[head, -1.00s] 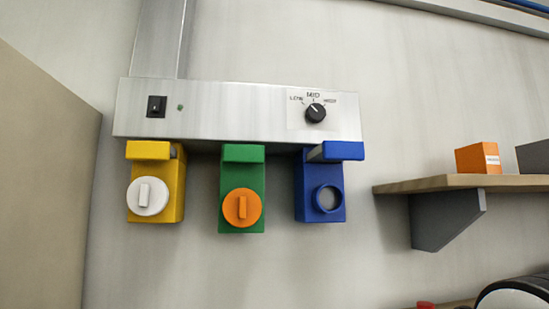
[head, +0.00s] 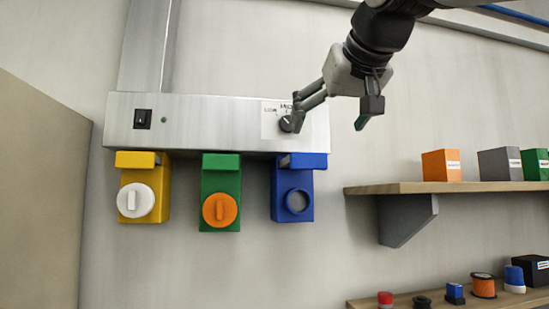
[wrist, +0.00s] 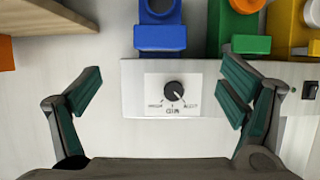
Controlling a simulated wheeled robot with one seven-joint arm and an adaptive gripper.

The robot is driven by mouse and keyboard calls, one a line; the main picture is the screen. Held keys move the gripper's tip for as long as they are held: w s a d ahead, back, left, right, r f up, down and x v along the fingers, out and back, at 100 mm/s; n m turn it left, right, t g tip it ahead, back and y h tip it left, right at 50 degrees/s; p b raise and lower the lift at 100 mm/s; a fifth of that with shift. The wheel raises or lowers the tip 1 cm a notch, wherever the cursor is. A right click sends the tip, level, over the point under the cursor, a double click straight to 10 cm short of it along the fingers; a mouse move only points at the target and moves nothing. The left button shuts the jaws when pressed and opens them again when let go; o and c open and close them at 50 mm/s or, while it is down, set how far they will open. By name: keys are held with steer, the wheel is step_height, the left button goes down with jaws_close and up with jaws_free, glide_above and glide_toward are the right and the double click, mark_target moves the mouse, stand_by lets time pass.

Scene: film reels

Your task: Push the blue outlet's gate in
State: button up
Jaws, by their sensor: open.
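The blue outlet (head: 281,207) hangs under the right end of the metal panel, with an open round port and no cap. Its blue gate (head: 308,161) is at the top, and a grey strip shows at the gate's left side. The wrist view shows the blue gate (wrist: 160,38) at the top, near the middle. My gripper (head: 330,117) is open and empty, in front of the panel's right end, above and right of the gate in the head view. In the wrist view my gripper (wrist: 165,88) has its fingers spread on either side of the dial. I see no contact with the gate.
The metal panel (head: 215,120) carries a switch (head: 142,119) and a dial (head: 286,123). Green (head: 220,183) and yellow (head: 130,177) outlets hang left of the blue one. A shelf (head: 480,187) with boxes stands right; bare wall lies between it and the blue outlet.

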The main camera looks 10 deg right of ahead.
mark_target(310, 158)
steer(key=p+x, duration=0.1)
steer(key=x, duration=1.2)
steer(key=shift+f, duration=0.2)
